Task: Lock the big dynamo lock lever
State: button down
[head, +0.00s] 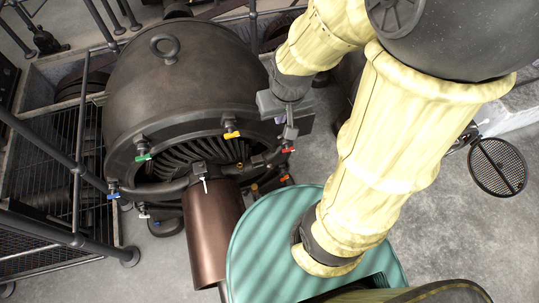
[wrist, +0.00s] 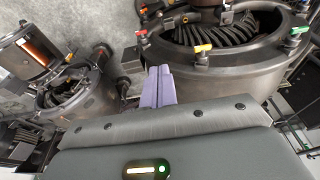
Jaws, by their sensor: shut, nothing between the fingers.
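The big dynamo (head: 190,85) is a large dark metal drum with an eye bolt on its shell. Coloured levers sit around its open ring: green (head: 143,157), yellow (head: 232,134), red (head: 289,150) and blue (head: 113,195). I cannot tell which is the lock lever. In the wrist view the ring (wrist: 225,75) is at the upper right, with red (wrist: 142,32), yellow (wrist: 203,48) and green (wrist: 299,30) levers. My gripper (wrist: 159,88) has purple fingers, shut and empty, apparently close to the ring's outer side. In the head view it is partly hidden at the dynamo's right side.
A copper-brown cylinder (head: 212,235) extends from the dynamo's front. Dark railings (head: 80,150) stand on the left. In the wrist view a smaller machine (wrist: 75,90) stands at the left.

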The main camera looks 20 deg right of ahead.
jog(key=w+d+f+g+b, duration=0.1)
jog(key=w+f+b, duration=0.3)
jog(key=f+b, duration=0.2)
jog(key=w+f+m+g+y+b, duration=0.1)
jog(key=w+f+b, duration=0.3)
jog(key=f, duration=0.6)
jog(key=w+d+f+g+b, duration=0.1)
jog(key=w+f+b, duration=0.4)
jog(key=f+b, duration=0.2)
jog(key=shift+d+f+m+g+y+b, duration=0.3)
jog(key=shift+f+m+g, duration=0.1)
jog(key=shift+f, duration=0.45)
jog(key=b, duration=0.2)
send_near(267, 162)
jog(key=shift+s+a+f, duration=0.1)
jog(key=shift+s+f, duration=0.5)
jog(key=shift+s, duration=0.1)
jog(key=shift+s+a+f, duration=0.15)
jog(key=shift+s+f, duration=0.4)
jog(key=shift+s, duration=0.1)
